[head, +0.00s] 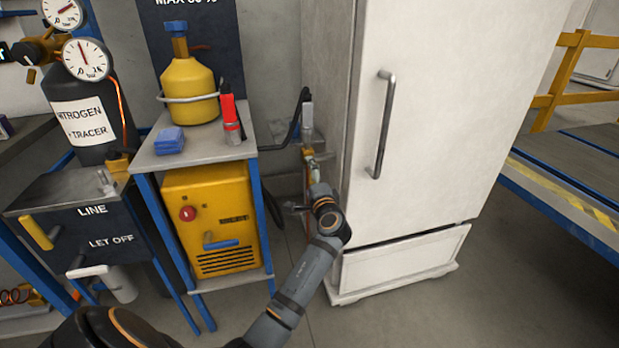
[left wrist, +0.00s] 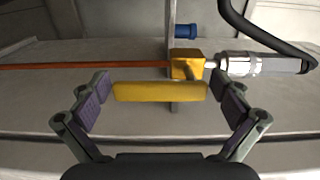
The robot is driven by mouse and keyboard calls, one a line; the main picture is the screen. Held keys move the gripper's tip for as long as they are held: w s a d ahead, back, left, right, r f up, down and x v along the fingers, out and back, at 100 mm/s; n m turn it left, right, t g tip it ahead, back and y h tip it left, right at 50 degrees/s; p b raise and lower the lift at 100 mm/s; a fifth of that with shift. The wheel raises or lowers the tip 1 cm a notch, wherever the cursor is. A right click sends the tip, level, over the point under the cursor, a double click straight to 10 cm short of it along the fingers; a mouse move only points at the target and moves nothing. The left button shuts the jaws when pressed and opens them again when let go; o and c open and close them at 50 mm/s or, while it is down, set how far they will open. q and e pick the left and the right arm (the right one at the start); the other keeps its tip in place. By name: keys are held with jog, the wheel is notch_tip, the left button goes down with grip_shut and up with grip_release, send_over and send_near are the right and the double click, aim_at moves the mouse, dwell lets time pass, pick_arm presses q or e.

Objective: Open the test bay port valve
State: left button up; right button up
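The port valve has a brass body (left wrist: 184,66) and a yellow lever (left wrist: 160,91), seen in the left wrist view. The lever lies crosswise, parallel to the copper pipe (left wrist: 80,66). My left gripper (left wrist: 165,92) is open, with one finger beyond each end of the lever and a small gap on either side. In the head view my left arm reaches to the valve beside the white refrigerator (head: 430,120); my wrist hides most of the valve and fingers there. My right gripper is not in view.
A grey hose coupling (left wrist: 265,65) with a black hose joins the valve's right side. A blue cap (left wrist: 186,31) sits behind it. A cart (head: 200,150) with a yellow cylinder (head: 188,88) and yellow machine (head: 212,220) stands left. A nitrogen bottle (head: 90,120) is farther left.

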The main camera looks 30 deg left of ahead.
pick_arm(q)
jog(key=v, duration=0.7)
jog(key=shift+s+d, duration=0.15)
jog(key=shift+s, duration=0.05)
